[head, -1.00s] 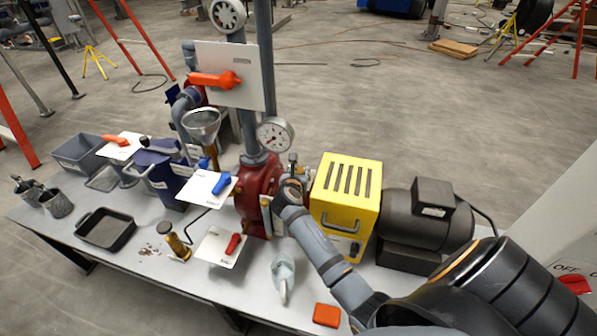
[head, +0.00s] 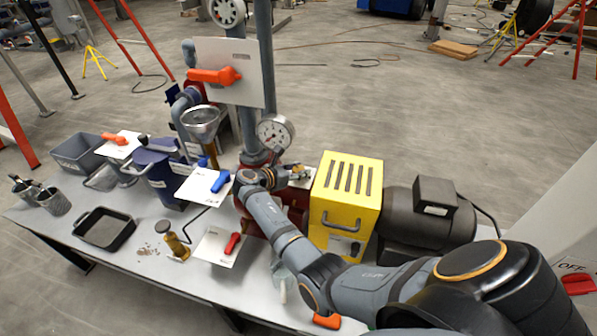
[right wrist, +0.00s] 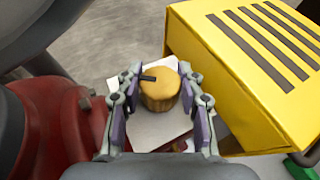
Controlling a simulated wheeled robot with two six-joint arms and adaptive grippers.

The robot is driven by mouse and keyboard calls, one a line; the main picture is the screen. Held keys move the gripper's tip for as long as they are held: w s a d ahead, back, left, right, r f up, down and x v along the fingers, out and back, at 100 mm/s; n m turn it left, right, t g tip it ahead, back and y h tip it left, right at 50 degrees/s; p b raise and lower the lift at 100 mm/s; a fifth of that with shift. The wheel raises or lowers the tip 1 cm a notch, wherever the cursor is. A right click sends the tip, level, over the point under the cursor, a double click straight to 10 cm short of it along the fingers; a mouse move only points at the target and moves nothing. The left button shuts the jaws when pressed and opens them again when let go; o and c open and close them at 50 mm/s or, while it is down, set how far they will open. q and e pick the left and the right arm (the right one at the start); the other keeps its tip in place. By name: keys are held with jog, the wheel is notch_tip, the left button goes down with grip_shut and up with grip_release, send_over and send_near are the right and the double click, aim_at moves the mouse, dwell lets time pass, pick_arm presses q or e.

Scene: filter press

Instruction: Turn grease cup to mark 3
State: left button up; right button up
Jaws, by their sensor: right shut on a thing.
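The grease cup (right wrist: 162,93) is a round, ribbed brass cap in the right wrist view. A dark pointer (right wrist: 148,76) on its top points to the left. It stands over a white plate (right wrist: 158,130); I cannot read any marks on it. My right gripper (right wrist: 160,79) has one finger on each side of the cap and is shut on it. In the head view my right gripper (head: 284,175) is at the red pump housing, left of the yellow guard, with a little of the brass showing. My left gripper is not in view.
The yellow slotted guard (head: 346,203) stands close to the right of my gripper, with a dark motor (head: 428,218) beyond. A pressure gauge (head: 275,133) and pipe rise just behind. A white plate with a red lever (head: 233,243) lies in front on the bench.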

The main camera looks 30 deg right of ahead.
jog(key=shift+g, duration=0.4)
jog(key=o, duration=1.2)
jog(key=v, duration=0.7)
jog(key=shift+s+a, duration=0.1)
jog(key=shift+a, duration=0.15)
